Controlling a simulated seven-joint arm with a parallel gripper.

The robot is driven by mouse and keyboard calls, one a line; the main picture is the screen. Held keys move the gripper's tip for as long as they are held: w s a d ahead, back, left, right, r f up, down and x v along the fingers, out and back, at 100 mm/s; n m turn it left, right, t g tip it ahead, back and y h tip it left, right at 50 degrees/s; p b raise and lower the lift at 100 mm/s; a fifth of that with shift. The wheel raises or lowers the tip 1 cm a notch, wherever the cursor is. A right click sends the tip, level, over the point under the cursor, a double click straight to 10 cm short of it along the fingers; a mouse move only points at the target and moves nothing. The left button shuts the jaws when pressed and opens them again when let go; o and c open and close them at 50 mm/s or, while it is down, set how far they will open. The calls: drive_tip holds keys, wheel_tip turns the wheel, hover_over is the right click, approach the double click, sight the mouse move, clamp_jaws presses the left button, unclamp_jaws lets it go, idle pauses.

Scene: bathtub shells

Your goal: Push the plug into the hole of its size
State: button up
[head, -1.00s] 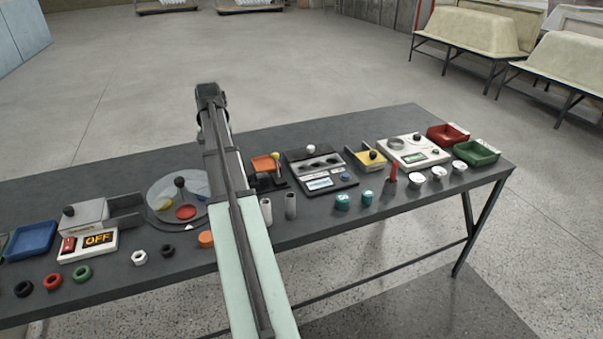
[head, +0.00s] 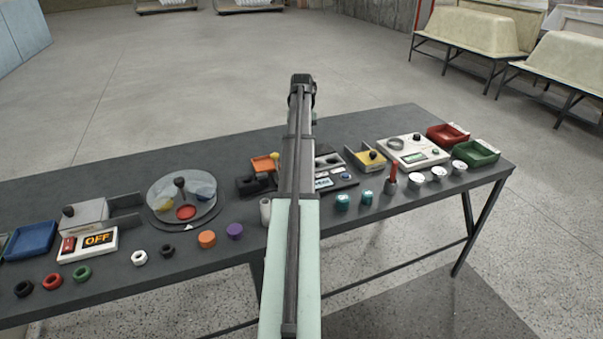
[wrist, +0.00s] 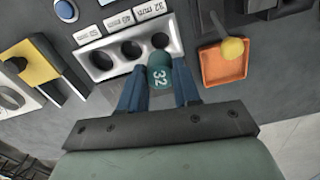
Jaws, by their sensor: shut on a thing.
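A green plug marked 32 (wrist: 160,75) is held between the two fingers of my gripper (wrist: 160,88) in the wrist view. The hole panel (wrist: 84,40) has three dark holes in a row. The plug's far end is at the right hole (wrist: 160,40), the smallest looking one, whose label (wrist: 149,9) reads 32 mm. I cannot tell whether the plug has entered it. The middle hole (wrist: 131,48) and the left hole (wrist: 102,61) are empty. In the head view my arm hides the gripper, the held plug and part of the panel unit (head: 341,182).
An orange tray (wrist: 222,75) with a yellow knob stands right of the panel in the wrist view. In the head view, two teal plugs (head: 342,201) (head: 366,197) and a white cylinder (head: 265,212) stand near the table's front edge.

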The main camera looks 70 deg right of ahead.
drive_tip(key=shift+w+d+n, duration=0.1)
drive_tip(key=shift+d+n, duration=0.1)
drive_tip(key=shift+n, duration=0.4)
drive_tip(key=shift+f, duration=5)
drive_tip(key=shift+f, duration=0.15)
drive_tip(key=o, duration=1)
drive_tip(key=shift+o, duration=0.2)
wheel_tip(320, 180, up, 12)
drive_tip(key=shift+r, duration=0.2)
drive_tip(key=shift+w, duration=0.1)
